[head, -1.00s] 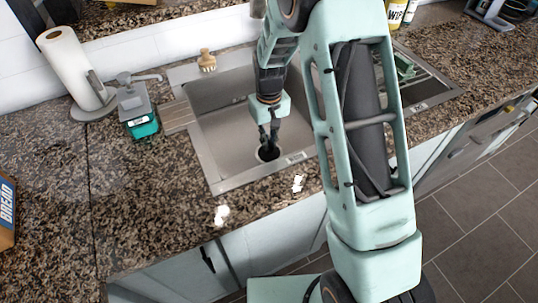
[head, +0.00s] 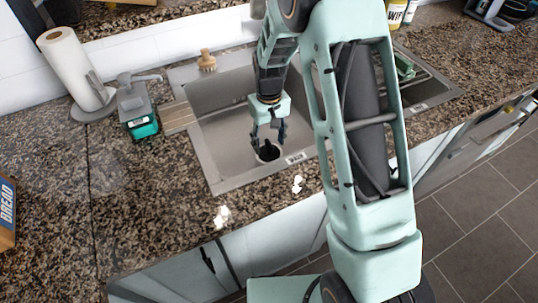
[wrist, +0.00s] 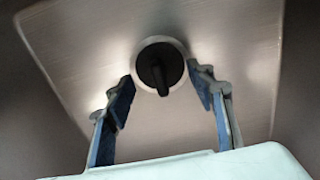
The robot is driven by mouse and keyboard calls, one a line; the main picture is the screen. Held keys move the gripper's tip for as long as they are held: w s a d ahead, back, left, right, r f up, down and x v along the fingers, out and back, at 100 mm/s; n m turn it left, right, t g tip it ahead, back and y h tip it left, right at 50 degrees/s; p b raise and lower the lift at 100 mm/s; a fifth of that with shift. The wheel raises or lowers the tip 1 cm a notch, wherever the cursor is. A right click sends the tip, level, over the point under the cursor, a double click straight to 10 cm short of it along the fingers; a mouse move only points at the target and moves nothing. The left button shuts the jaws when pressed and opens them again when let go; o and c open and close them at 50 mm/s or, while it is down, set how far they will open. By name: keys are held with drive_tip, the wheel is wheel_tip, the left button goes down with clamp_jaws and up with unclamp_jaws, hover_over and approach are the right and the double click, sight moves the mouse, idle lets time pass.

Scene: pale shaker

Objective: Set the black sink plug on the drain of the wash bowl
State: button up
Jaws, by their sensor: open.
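The black sink plug (wrist: 158,64) lies within the round metal drain ring (wrist: 160,38), its upright grip bar showing in the wrist view. It also shows as a dark shape at the drain in the head view (head: 268,152). Whether it is fully level cannot be told. The steel wash bowl (head: 215,132) surrounds it. My gripper (head: 268,139) reaches down into the bowl. It is open, with its blue-padded fingers (wrist: 161,76) apart on either side of the plug and gaps showing between them and it.
A wooden brush (head: 207,60) stands behind the bowl. A teal-and-grey soap dispenser (head: 138,112) and a paper towel roll (head: 72,68) stand to the left. The bowl walls rise close around my gripper. The granite counter (head: 130,190) front left is mostly clear.

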drive_tip(key=shift+r+p, duration=2.1)
drive_tip(key=shift+r, duration=1.35)
wheel_tip(320, 180, up, 6)
drive_tip(key=p, duration=0.3)
drive_tip(key=shift+p, duration=0.3)
drive_tip(key=shift+s, duration=0.15)
